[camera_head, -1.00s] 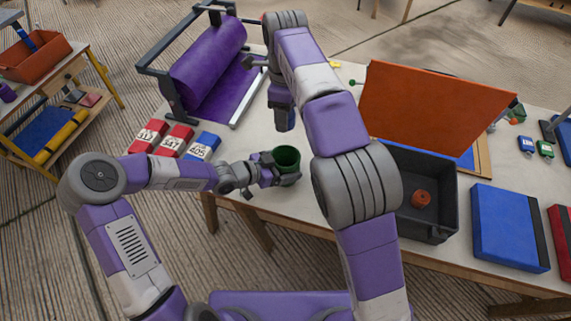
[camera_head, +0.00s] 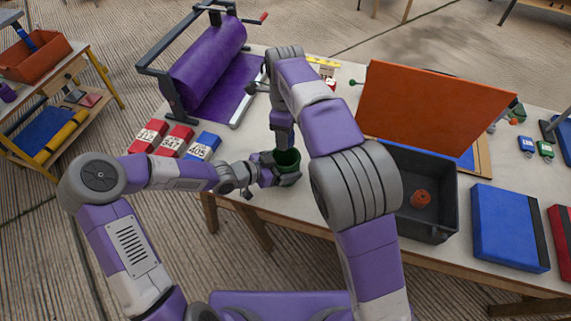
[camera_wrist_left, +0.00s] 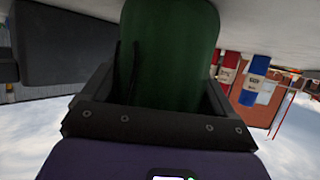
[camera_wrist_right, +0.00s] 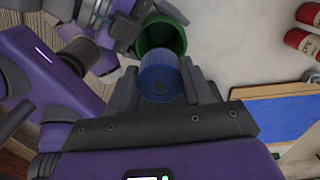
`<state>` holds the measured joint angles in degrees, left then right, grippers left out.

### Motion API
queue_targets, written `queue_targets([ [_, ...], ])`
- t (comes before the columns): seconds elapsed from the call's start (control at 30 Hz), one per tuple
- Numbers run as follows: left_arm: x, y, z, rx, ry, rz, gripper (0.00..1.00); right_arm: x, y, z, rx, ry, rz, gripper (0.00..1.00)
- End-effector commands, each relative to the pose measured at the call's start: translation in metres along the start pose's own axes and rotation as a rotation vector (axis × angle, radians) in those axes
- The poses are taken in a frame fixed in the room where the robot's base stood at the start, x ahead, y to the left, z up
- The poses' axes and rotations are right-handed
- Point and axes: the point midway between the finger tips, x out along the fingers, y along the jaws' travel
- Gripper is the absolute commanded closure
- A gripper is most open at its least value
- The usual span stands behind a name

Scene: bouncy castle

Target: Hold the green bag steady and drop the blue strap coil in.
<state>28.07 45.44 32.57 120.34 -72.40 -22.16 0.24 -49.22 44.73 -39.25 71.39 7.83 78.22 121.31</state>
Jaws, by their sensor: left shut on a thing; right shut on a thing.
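The green bag (camera_head: 289,160) is an open-topped round container near the table's front edge. It fills the middle of the left wrist view (camera_wrist_left: 170,50). My left gripper (camera_head: 277,176) is shut on its side, and the bag looks upright. My right gripper (camera_wrist_right: 165,92) is shut on the blue strap coil (camera_wrist_right: 160,78), a round ribbed roll. In the right wrist view the coil overlaps the near part of the bag's open mouth (camera_wrist_right: 160,33). I cannot tell whether the coil is inside the rim. In the head view my right arm hides the coil.
Red and blue numbered blocks (camera_head: 203,146) lie left of the bag. A purple roll on a stand (camera_head: 208,68) is behind them. A dark open box (camera_head: 437,215) with an orange lid (camera_head: 435,105) stands right of my right arm.

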Motion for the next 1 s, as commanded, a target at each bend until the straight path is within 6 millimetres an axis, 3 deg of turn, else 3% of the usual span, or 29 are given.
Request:
queue_targets([
  [0.53, 0.0, 0.0, 0.0, 0.001, 0.001, 0.0, 0.55, 0.038, 0.0, 0.0, 0.0, 0.0, 0.001, 0.82],
  [0.9, 0.0, 0.0, 0.0, 0.001, 0.001, 0.0, 0.55, 0.042, 0.0, 0.0, 0.0, -0.001, 0.0, 0.82],
  [0.93, 0.0, 0.0, 0.0, 0.001, 0.001, 0.0, 0.55, 0.042, 0.0, 0.0, 0.0, -0.001, 0.0, 0.47],
  [1.0, 0.0, 0.0, 0.0, 0.001, 0.001, 0.0, 0.55, 0.042, 0.0, 0.0, 0.0, -0.001, 0.0, 0.36],
])
